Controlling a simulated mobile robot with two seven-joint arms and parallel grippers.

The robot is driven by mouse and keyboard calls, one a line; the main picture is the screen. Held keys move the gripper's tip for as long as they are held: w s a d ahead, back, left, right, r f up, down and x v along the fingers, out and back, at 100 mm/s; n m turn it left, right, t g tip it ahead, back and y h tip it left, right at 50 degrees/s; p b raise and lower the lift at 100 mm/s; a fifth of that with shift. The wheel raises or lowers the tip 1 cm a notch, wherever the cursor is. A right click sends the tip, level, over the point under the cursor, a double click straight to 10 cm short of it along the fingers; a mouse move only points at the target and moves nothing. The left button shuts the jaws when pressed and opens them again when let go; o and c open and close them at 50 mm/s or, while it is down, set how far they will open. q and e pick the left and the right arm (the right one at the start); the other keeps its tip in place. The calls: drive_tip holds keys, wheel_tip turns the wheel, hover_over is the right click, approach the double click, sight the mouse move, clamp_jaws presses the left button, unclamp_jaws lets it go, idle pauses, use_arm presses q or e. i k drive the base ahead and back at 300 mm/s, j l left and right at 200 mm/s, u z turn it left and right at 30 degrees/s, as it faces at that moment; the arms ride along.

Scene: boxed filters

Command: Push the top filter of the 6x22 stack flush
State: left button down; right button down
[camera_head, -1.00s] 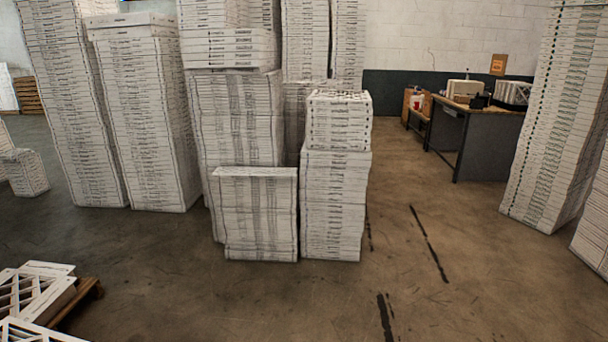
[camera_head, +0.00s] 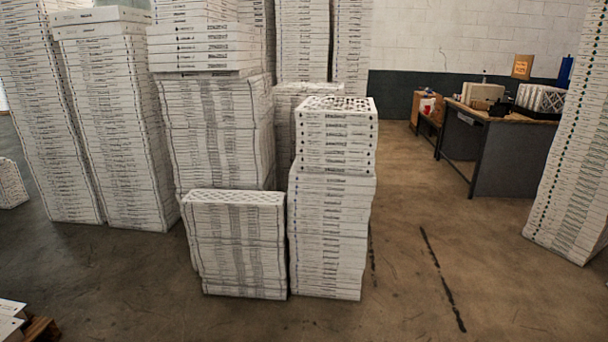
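Several tall stacks of white boxed filters stand ahead; I cannot read which label says 6x22. The second stack from the left (camera_head: 125,130) has top boxes (camera_head: 102,22) jutting slightly past those below. The middle stack (camera_head: 215,130) carries upper boxes (camera_head: 200,50) that overhang its left side. In front of it stands a short stack (camera_head: 238,245), its top face (camera_head: 235,197) showing a lattice. To its right a taller stack (camera_head: 330,235) has several smaller boxes (camera_head: 336,140) on top, roughly in line with it. Neither of my grippers is in view.
A tall stack (camera_head: 570,165) stands at the right edge. A grey desk (camera_head: 510,155) with boxes on it is at the back right. Part of a pallet (camera_head: 42,328) with filters shows at the lower left. The concrete floor (camera_head: 420,270) is open in front and to the right.

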sight(196, 196)
drive_tip(key=i, duration=1.35)
drive_tip(key=i+j, duration=0.3)
drive_tip(key=i, duration=0.15)
drive_tip(key=i+j, duration=0.3)
drive_tip(key=i, duration=0.15)
drive_tip(key=i+j, duration=0.2)
drive_tip(key=j, duration=0.15)
drive_tip(key=i+j, duration=0.15)
drive_tip(key=j, duration=0.2)
drive_tip(key=i+j, duration=0.2)
drive_tip(key=j, duration=0.15)
